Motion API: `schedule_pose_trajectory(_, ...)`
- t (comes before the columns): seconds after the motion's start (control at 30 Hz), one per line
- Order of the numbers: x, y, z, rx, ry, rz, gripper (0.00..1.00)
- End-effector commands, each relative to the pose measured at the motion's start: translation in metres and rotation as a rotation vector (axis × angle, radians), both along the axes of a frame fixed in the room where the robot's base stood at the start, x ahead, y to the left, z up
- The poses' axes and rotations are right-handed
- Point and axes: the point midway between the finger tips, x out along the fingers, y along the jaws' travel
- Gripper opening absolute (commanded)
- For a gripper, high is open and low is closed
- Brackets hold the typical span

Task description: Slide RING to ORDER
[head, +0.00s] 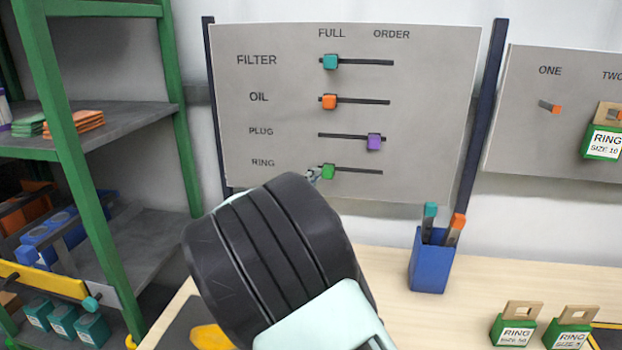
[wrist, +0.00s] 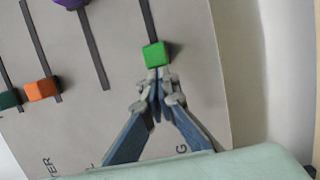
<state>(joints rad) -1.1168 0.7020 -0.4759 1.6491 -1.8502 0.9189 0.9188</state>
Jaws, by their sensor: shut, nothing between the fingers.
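The green RING slider (head: 328,171) sits at the left end of its dark slot (head: 360,172), below FULL, on the grey board (head: 430,120). The ORDER heading is at the board's upper right. My gripper (head: 313,175) is just left of the green slider, mostly hidden behind my arm. In the wrist view the shut fingertips (wrist: 157,74) meet at the near side of the green slider (wrist: 156,54). They are at or very close to it; I cannot tell if they touch. Nothing is held between the fingers.
The teal FILTER slider (head: 330,62) and orange OIL slider (head: 329,102) are at FULL; the purple PLUG slider (head: 374,142) is toward ORDER. A blue cup (head: 430,265) stands on the table below. Green shelving (head: 70,150) is at left.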

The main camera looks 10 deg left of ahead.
Motion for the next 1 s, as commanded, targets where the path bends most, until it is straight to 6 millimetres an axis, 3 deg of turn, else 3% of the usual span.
schedule_pose_trajectory(0.7,0.006,-0.094,-0.006,0.004,-0.001,-0.006,0.0)
schedule_pose_trajectory(1.0,0.006,-0.111,-0.002,0.0,0.0,-0.003,0.0)
